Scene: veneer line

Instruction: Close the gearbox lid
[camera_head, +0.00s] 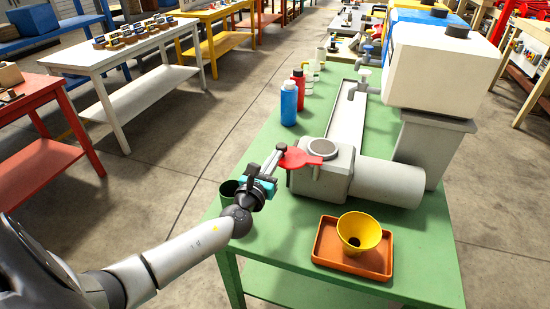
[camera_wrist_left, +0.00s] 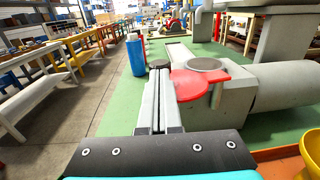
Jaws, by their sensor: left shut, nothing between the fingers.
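The gearbox (camera_head: 322,181) is a grey housing with a large cylinder on its right, on the green table. A flat red lid (camera_head: 296,159) sticks out from its left side; the lid also shows in the wrist view (camera_wrist_left: 188,86). A round grey disc (camera_head: 322,147) with red beside it is on the housing top, and the lid does not cover it. My right gripper is not in view.
A yellow funnel (camera_head: 359,232) stands on an orange tray (camera_head: 325,253) at the table's front. Blue (camera_head: 289,103) and red (camera_head: 298,84) bottles stand behind the gearbox. A white-topped machine (camera_head: 440,70) is at the right.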

